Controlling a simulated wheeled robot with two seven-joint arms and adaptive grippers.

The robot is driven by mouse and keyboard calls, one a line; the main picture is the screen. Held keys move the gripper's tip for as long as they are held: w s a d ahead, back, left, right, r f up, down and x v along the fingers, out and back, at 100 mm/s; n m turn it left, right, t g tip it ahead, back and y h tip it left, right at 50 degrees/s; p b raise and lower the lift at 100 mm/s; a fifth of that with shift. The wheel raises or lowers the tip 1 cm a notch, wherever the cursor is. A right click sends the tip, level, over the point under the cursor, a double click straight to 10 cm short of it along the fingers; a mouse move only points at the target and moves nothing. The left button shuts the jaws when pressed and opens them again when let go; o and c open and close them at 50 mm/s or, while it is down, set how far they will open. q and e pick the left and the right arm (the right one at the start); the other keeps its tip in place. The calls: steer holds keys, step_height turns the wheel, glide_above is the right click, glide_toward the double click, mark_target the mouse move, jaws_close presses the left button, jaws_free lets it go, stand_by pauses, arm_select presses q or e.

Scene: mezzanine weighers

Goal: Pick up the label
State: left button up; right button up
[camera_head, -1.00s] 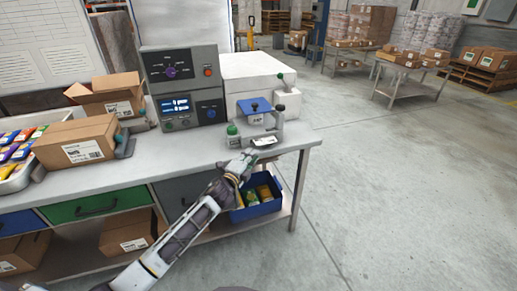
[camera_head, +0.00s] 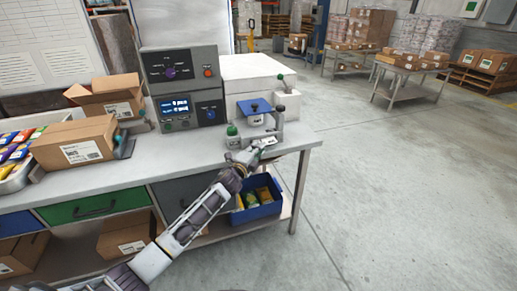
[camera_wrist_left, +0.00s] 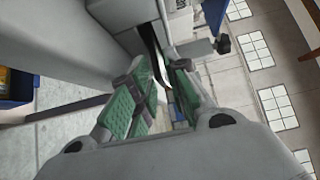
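The label (camera_head: 267,142) is a small white piece at the front of the dispenser on the bench, partly hidden behind my left gripper in the head view. My left gripper (camera_head: 254,152) is right at it. In the left wrist view, the gripper (camera_wrist_left: 164,68) has its two green-padded fingers apart, with a gap between the tips. A thin pale strip (camera_wrist_left: 161,88), apparently the label, shows in that gap. I cannot tell whether either finger touches it. My right gripper is not in view.
The label dispenser (camera_head: 278,121) stands at the bench's right end. A grey control box (camera_head: 184,89) and cardboard boxes (camera_head: 75,143) stand further left. A blue bin (camera_head: 257,211) is below.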

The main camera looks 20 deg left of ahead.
arm_select(q)
steer(key=shift+c, duration=0.3)
jaws_close()
step_height(320, 180, up, 3)
steer(key=shift+f+p, duration=0.15)
steer(key=shift+p, duration=1.1)
